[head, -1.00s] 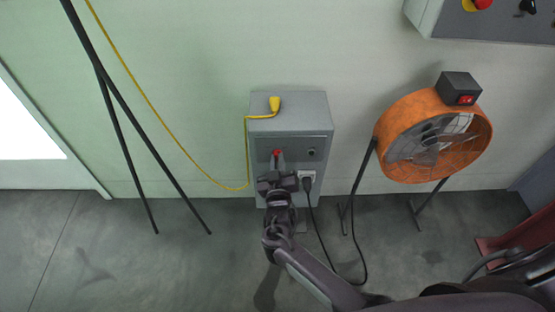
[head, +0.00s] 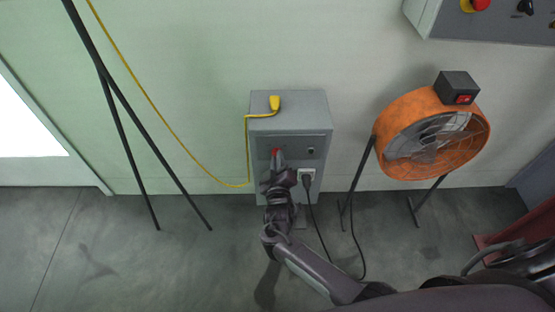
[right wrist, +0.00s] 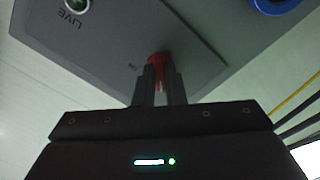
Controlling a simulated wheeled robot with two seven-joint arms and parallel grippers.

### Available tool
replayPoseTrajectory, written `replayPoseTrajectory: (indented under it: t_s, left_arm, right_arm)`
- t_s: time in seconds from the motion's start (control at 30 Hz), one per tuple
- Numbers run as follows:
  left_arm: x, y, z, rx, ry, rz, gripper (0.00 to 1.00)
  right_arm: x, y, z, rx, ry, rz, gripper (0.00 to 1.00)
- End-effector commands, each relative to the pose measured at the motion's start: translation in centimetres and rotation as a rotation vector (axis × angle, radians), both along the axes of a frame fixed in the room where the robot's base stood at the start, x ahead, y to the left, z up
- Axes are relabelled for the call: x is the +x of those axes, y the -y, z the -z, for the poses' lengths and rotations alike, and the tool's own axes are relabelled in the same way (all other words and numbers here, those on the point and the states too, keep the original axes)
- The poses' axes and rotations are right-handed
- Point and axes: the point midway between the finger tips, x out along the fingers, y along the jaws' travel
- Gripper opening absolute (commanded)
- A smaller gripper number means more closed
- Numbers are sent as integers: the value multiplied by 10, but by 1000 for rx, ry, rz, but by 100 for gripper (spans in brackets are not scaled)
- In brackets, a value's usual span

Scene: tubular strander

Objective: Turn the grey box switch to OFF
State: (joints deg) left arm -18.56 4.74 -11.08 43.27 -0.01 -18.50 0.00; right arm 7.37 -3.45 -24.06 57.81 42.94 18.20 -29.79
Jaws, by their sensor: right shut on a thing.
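The grey box (head: 262,124) stands against the wall in the middle of the head view. Its red switch (head: 276,152) is on the left of the front panel, partly hidden by my gripper. The switch (right wrist: 158,60) also shows in the right wrist view. My right gripper (head: 278,162) is at the front panel, its two fingers (right wrist: 159,82) shut on the red switch. A "LIVE" label and a green indicator (right wrist: 77,5) show on the panel in the right wrist view. The switch's exact setting cannot be told. My left gripper is not in view.
An orange fan (head: 400,105) stands to the right, black poles (head: 122,140) lean left.

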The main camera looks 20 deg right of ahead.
Motion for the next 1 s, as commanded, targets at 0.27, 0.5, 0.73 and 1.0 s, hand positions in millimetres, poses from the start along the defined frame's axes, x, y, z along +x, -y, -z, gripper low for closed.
replayPoseTrajectory:
  t_s: [0.27,0.5,0.73,1.0]
  left_arm:
    - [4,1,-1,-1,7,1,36]
    - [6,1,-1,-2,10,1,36]
    - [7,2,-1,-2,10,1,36]
    - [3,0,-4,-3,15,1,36]
  right_arm:
    - [-1,0,2,-4,-5,-1,0]
    - [-1,0,1,-2,-3,-1,32]
    - [-1,0,1,-2,-2,0,32]
    - [-34,-9,1,-1,-5,0,32]
